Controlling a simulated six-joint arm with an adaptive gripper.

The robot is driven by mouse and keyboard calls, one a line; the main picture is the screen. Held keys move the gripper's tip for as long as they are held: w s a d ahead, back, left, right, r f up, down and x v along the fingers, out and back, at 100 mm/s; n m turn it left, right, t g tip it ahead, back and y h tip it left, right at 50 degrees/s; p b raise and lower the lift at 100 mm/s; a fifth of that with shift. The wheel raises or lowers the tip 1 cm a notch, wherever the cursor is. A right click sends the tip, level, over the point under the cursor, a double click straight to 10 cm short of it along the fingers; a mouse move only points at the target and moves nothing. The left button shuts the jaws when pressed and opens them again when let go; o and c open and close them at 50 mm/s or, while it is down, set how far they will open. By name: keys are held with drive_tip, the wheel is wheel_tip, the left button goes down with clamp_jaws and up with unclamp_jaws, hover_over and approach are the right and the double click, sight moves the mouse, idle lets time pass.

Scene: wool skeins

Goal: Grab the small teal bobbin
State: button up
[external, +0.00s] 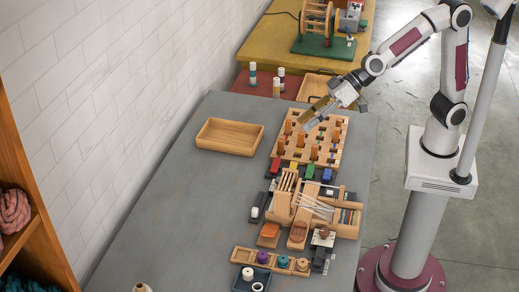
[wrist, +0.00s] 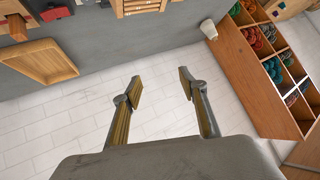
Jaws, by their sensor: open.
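The small teal bobbin (external: 283,261) stands in a narrow wooden tray (external: 240,254) at the near end of the grey table, in the external view. It sits between a purple bobbin (external: 262,257) and a tan bobbin (external: 302,264). My gripper (external: 335,112) is raised over the far end of the table, well away from the bobbin. In the wrist view my gripper (wrist: 160,84) is open, with nothing between its fingers. I cannot make out the teal bobbin in the wrist view.
A dark tray (external: 239,283) with white spools is beside the bobbin tray. Wooden boxes and tools crowd the middle of the table. A pegged rack (external: 338,132) is below my gripper.

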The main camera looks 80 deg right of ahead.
drive_tip(key=w+a+f, duration=0.2)
drive_tip(key=a+f, duration=0.3)
drive_tip(key=a, duration=0.5)
drive_tip(key=t+h, duration=0.2)
drive_tip(key=t, duration=0.2)
approach(282, 256)
drive_tip(key=shift+w+d+r, duration=0.2)
drive_tip(key=shift+w+d, duration=0.25)
drive_tip(key=shift+w, duration=0.2)
drive_tip(key=shift+s+f, duration=0.3)
drive_tip(key=shift+f, duration=0.1)
drive_tip(key=shift+w, duration=0.1)
drive_tip(key=shift+x, duration=1.25)
